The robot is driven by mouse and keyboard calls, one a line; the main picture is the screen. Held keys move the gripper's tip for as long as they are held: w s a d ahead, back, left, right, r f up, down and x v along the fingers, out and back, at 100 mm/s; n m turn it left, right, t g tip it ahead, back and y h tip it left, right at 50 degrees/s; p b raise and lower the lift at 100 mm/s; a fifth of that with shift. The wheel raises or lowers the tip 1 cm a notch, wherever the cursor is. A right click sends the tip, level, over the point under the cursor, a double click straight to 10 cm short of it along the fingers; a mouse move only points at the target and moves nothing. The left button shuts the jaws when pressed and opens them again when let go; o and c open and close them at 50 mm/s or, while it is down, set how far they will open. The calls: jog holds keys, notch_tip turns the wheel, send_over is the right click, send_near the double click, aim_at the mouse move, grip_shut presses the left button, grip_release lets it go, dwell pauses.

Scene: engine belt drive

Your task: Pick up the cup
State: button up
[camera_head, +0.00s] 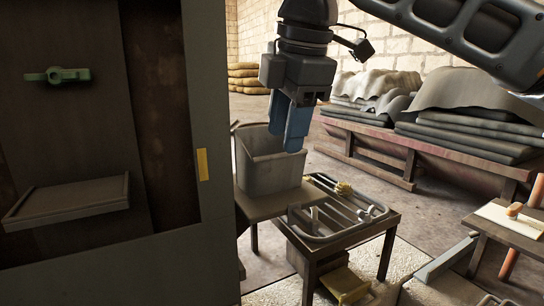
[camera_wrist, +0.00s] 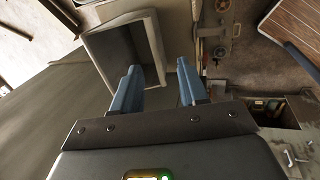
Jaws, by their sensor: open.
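I cannot make out a cup for certain in either view. My gripper (camera_head: 290,146) hangs down over the right side of a grey open-topped bin (camera_head: 258,168) in the head view.
A low table (camera_head: 392,226) holds a metal rack (camera_head: 365,222) and a small yellow object (camera_head: 343,187). A tall grey cabinet (camera_head: 212,240) stands close on the left. A bench with stacked dark sheets (camera_head: 465,135) stands behind. Another small table (camera_head: 500,232) is at right.

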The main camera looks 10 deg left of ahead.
aim_at(281, 154)
jog(key=shift+w+f, duration=0.2)
jog(key=shift+w, duration=0.05)
jog(key=x, duration=0.7)
jog(key=shift+a+f+p, duration=0.1)
jog(key=shift+f+p, duration=0.05)
jog(key=shift+p, duration=0.15)
grip_shut()
